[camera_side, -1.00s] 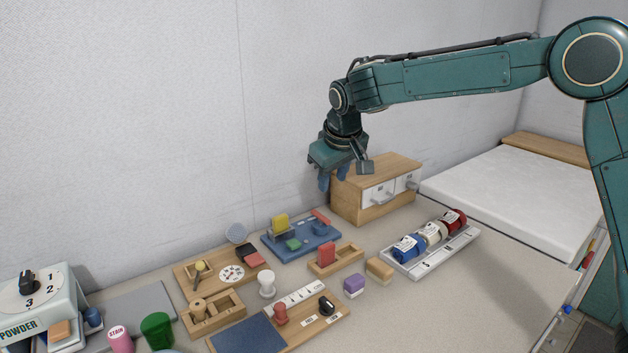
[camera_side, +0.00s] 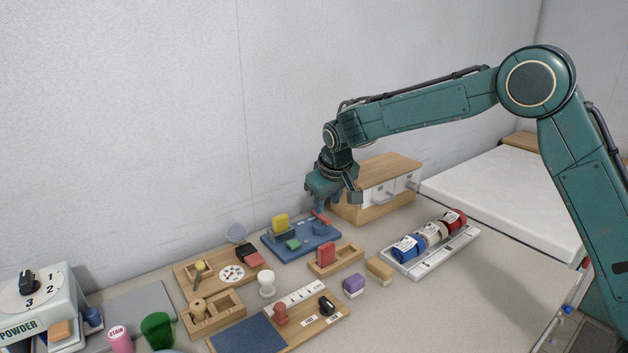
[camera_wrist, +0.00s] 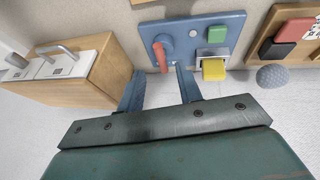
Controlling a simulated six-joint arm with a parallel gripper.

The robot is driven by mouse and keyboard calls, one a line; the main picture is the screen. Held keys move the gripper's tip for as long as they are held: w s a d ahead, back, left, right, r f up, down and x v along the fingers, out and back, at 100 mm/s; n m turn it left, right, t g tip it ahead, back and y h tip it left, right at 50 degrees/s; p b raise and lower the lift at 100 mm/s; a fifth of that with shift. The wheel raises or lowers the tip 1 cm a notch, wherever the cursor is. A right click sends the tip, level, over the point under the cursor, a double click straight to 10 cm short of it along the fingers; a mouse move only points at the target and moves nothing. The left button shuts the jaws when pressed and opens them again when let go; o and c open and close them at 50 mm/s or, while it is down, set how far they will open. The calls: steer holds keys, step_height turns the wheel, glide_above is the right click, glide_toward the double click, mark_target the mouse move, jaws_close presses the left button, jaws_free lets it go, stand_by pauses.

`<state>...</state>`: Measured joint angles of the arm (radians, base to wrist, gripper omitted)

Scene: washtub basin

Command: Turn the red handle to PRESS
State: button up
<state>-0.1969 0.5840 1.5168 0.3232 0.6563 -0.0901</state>
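The red handle (camera_wrist: 160,54) is on the blue panel (camera_wrist: 182,40). In the wrist view it points down toward my gripper (camera_wrist: 160,70). The two fingers are apart, one on each side of the handle's lower end, and I see no finger touching it. In the side view the handle (camera_side: 319,216) shows as a small red piece at the right end of the blue panel (camera_side: 268,248), just below my gripper (camera_side: 322,205). No PRESS marking can be read in either view.
A yellow block (camera_side: 281,222) and a green block (camera_side: 293,244) are on the same panel. A wooden drawer box (camera_side: 347,213) stands close to the right of my gripper. A tray (camera_side: 463,244) of rolled bundles and small wooden racks (camera_side: 350,256) lie in front.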

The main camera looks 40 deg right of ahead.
mark_target(324, 217)
steer(key=shift+x, duration=2.8)
steer(key=shift+c, duration=0.2)
jaws_close()
